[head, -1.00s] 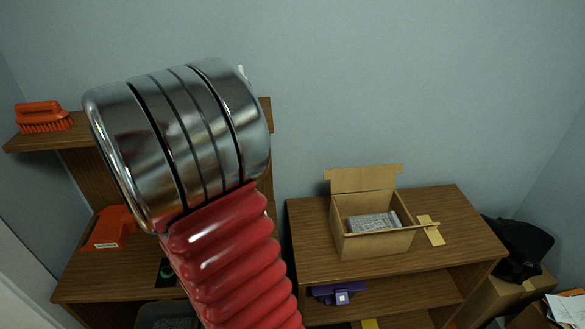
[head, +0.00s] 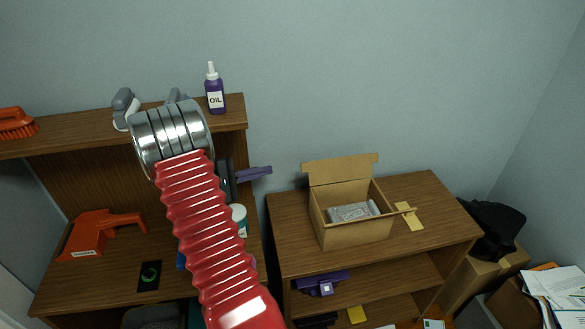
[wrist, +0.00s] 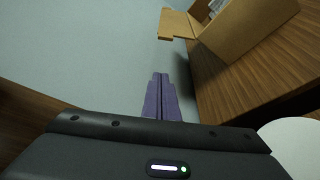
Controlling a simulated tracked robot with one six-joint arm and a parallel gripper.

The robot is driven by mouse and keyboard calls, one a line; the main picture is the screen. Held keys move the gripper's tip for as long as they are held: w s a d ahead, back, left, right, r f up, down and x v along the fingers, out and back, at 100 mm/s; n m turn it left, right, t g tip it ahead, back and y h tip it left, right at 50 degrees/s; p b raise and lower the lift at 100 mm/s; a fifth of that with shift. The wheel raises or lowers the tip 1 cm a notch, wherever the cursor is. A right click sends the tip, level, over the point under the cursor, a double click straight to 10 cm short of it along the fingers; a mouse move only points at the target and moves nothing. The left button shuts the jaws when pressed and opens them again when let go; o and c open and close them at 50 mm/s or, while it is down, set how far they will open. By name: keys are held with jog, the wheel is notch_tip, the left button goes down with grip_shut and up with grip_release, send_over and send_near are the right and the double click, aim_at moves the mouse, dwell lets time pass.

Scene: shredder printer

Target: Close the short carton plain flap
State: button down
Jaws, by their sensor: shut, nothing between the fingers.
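The open cardboard carton (head: 355,233) stands on the right wooden cabinet, with a grey wrapped item (head: 354,211) inside. Its wide back flap (head: 340,169) stands up. A narrow flap (head: 402,211) sticks out at its right side, seen nearly edge-on. In the wrist view the carton (wrist: 245,35) is at the upper right, and a flap (wrist: 180,24) juts out to its left. My gripper (head: 268,171) is left of the carton in the head view, apart from it. Its purple fingers (wrist: 160,78) are together and empty. I cannot tell which flap is the plain one.
A yellow piece (head: 409,217) lies right of the carton. The left shelf holds an oil bottle (head: 215,93) and an orange brush (head: 16,123). An orange tool (head: 98,233) is on the left desk. A purple object (head: 321,283) sits below the cabinet top. The cabinet's left top is bare.

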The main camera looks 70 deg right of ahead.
dwell(0.3)
jog(key=s+d, duration=0.4)
jog(key=s, duration=0.4)
jog(key=shift+s+d+r, duration=0.15)
jog(key=shift+s+r, duration=0.05)
dwell(0.4)
jog(key=shift+s, duration=0.15)
dwell(0.3)
